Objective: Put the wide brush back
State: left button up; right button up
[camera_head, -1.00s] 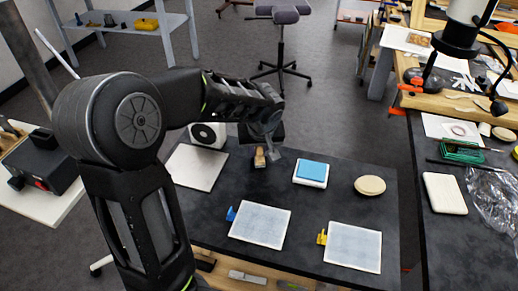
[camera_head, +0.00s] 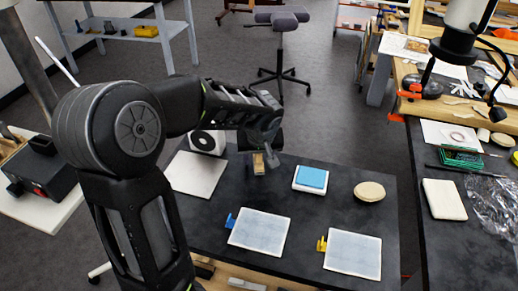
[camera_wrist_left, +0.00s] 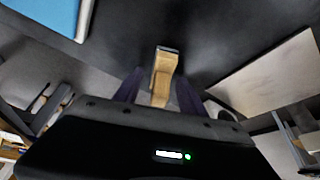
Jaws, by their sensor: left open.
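The brush (camera_head: 258,163), a small pale wooden piece, is at the back of the dark table. In the left wrist view the brush (camera_wrist_left: 163,76) shows a tan wooden body with a dark end, lying between the two fingers. My left gripper (camera_head: 266,158) is open around it, and its fingers (camera_wrist_left: 160,88) reach along both sides. I cannot tell whether either finger touches it. The arm and gripper partly hide the brush in the head view. My right gripper is not in view.
A blue-topped white block (camera_head: 312,177) and a round beige pad (camera_head: 369,191) are to the right. A pale square plate (camera_head: 194,174) is at left. Two pale panels (camera_head: 260,233) (camera_head: 352,254) with blue and yellow clips lie in front. Bare table surrounds the brush.

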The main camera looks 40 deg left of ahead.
pick_arm(q)
jog(key=shift+d+r, duration=0.1)
jog(key=shift+r, duration=0.35)
jog(key=v, duration=1.1)
jog(key=shift+s, duration=0.15)
